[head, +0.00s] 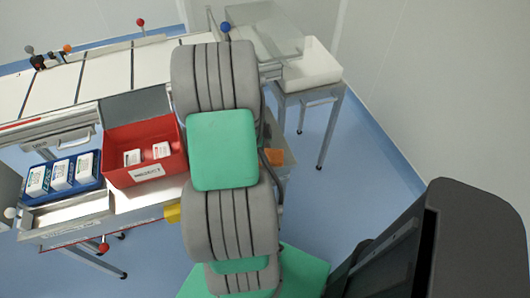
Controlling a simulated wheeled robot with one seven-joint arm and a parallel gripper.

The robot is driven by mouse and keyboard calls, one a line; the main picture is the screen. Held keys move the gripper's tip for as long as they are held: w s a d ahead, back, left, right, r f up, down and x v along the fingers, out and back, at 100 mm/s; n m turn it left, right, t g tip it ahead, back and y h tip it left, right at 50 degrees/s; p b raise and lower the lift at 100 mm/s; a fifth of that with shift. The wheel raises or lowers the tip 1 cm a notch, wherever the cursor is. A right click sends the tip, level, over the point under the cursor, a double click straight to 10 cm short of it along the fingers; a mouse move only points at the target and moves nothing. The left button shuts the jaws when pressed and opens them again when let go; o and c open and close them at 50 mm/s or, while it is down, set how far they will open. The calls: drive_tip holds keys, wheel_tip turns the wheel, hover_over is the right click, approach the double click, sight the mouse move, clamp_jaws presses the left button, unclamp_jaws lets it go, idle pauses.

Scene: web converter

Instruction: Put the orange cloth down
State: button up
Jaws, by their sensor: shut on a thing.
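A small orange piece (274,157), which may be the orange cloth, shows just right of my grey and green arm, beside the machine's right end. It is partly hidden by the arm, and I cannot tell whether it is held or lying on something. My gripper is not visible; my arm covers the middle of the head view.
A red bin (145,171) with white boxes and a blue tray (37,198) with several white boxes stand at the left. A white tray (311,66) sits on a side stand (309,99) at the back right. Blue floor (345,160) is free to the right.

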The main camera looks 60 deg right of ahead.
drive_tip(key=shift+f, duration=0.45)
drive_tip(key=o, duration=1.3)
drive_tip(key=shift+r, duration=0.1)
